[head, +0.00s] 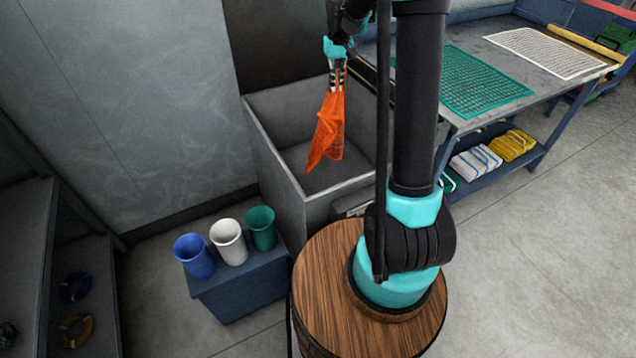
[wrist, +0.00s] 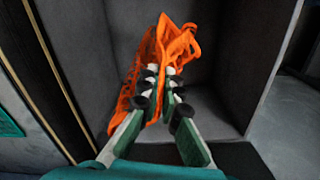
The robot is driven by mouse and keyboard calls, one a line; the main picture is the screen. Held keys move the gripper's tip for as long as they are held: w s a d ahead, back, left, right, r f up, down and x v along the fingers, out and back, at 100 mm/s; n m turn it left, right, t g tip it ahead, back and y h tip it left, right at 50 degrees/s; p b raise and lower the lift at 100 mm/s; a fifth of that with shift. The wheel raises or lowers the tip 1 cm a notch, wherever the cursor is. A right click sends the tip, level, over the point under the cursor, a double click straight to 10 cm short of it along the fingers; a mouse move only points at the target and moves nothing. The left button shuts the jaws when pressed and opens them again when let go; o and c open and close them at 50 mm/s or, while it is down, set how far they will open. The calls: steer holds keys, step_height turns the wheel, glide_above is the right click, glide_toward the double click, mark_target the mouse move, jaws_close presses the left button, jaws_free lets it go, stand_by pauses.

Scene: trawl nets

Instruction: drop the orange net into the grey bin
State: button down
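The orange net (head: 328,128) hangs from my gripper (head: 337,78), its loose end drooping down and to the left in the head view. In the wrist view the net (wrist: 172,48) is pinched between the fingertips of my gripper (wrist: 163,85), with folds showing beyond them. The grey bin (head: 278,178) is a large open-topped box. The net hangs over its opening, in front of the inner walls. The bin's inside (wrist: 218,60) also fills much of the wrist view behind the net. I cannot tell exactly how high the net's lower end is above the bin floor.
Blue, white and green cups (head: 228,240) stand on a low blue box left of the bin. A workbench with a green mesh (head: 468,82) and a white mesh (head: 545,52) is at the right. Bundles (head: 478,163) lie on its lower shelf. Open floor is at the lower right.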

steer(key=shift+f, duration=0.4)
steer(key=c, duration=1.6)
jaws_free()
steer(key=shift+c, duration=0.2)
steer(key=o, duration=0.6)
steer(key=o, duration=0.6)
steer(key=shift+o, duration=0.2)
steer(key=shift+r, duration=0.1)
steer(key=shift+r, duration=2.65)
